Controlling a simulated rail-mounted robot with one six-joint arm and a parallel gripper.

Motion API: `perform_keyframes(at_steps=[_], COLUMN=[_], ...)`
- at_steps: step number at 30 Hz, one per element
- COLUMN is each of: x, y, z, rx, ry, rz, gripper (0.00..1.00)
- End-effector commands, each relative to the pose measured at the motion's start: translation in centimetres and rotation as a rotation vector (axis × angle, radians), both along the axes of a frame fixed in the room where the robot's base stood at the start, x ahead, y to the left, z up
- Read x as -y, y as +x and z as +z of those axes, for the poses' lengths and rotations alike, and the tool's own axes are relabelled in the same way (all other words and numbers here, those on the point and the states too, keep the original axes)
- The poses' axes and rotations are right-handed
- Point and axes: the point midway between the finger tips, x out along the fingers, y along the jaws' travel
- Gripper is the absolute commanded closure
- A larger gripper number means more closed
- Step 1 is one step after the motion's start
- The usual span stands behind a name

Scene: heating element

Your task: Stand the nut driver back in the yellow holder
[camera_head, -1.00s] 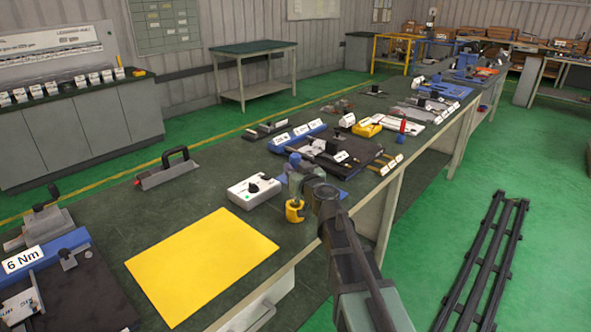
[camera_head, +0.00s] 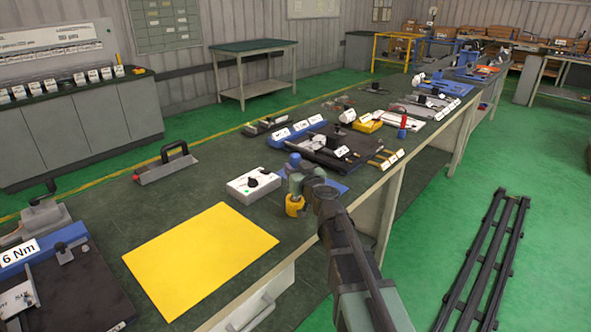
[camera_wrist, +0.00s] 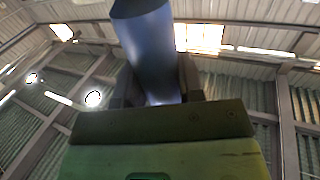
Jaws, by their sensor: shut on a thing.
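The nut driver (camera_head: 293,159) shows as a small blue handle above my gripper (camera_head: 296,180). In the wrist view its blue, roughly upright handle (camera_wrist: 150,45) rises between the two fingers of my gripper (camera_wrist: 157,88), which is shut on it. The yellow holder (camera_head: 294,205) stands on the bench close beneath my gripper in the head view. The driver's lower part is hidden by the gripper, so I cannot tell whether its tip is inside the holder.
A white box with a black knob (camera_head: 254,184) stands just left of the holder. A yellow sheet (camera_head: 200,258) lies flat in front of it. A blue mat (camera_head: 330,185) and a black fixture board (camera_head: 335,153) lie behind. The bench edge is close on the right.

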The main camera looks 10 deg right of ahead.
Motion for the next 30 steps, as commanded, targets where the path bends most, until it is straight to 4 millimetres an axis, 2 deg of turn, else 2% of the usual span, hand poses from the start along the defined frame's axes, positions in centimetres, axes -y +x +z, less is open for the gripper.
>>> perform_keyframes(at_steps=[30], x=[0.0], y=[0.0], z=[-2.6], rx=[0.000], ry=[0.000], rz=[0.000], gripper=[1.00])
